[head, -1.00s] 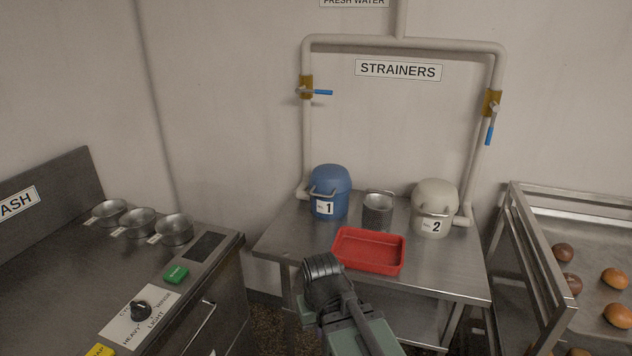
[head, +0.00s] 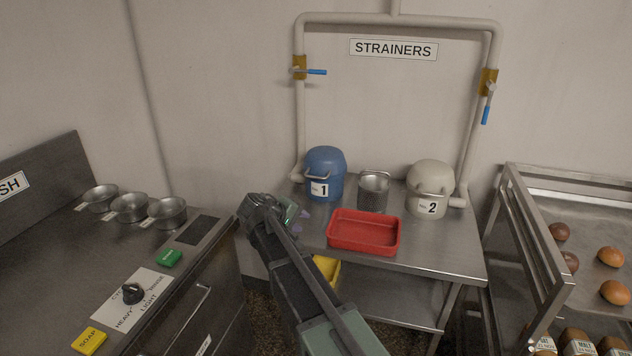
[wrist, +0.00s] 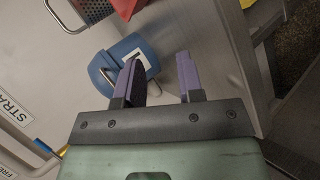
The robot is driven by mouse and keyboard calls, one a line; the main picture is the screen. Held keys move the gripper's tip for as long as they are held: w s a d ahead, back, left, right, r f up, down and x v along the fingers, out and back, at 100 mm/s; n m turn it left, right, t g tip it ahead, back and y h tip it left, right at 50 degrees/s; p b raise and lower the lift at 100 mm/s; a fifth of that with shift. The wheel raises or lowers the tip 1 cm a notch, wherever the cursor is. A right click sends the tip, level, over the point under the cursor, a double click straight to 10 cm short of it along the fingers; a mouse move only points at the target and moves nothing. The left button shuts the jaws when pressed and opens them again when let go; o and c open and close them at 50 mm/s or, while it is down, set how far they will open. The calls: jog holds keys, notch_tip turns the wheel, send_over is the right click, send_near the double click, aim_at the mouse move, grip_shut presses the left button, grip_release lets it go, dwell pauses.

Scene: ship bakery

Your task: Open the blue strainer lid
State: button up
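The blue strainer (head: 326,172), labelled 1, stands upright at the back left of the steel table, its domed blue lid (head: 325,158) shut on it. A metal handle (head: 319,187) shows on its front. My gripper (head: 302,221) is in front of and below the strainer, apart from it, near the table's left front edge. In the wrist view my gripper (wrist: 160,82) has its two purple fingers spread with nothing between them. The blue strainer (wrist: 128,57) shows there beyond the fingertips, partly behind the left finger.
A red tray (head: 363,249) lies on the steel table (head: 440,262) right of my gripper. A perforated metal basket (head: 373,191) and white strainer 2 (head: 430,190) stand behind it. Pipes with blue-handled valves (head: 317,72) run up the wall. A counter with metal pans (head: 167,212) is left.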

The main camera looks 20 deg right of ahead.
aim_at(315, 177)
jog(key=w+r+n+t+h, duration=0.3)
jog(key=w+r+t+h, duration=0.1)
jog(key=w+r, duration=0.35)
jog(key=x, duration=0.4)
jog(key=b+x, duration=0.1)
jog(key=x, duration=0.2)
jog(key=f+b+x, duration=0.1)
jog(key=x, duration=0.3)
jog(key=shift+w+d, duration=0.2)
jog(key=shift+c, duration=0.5)
grip_shut()
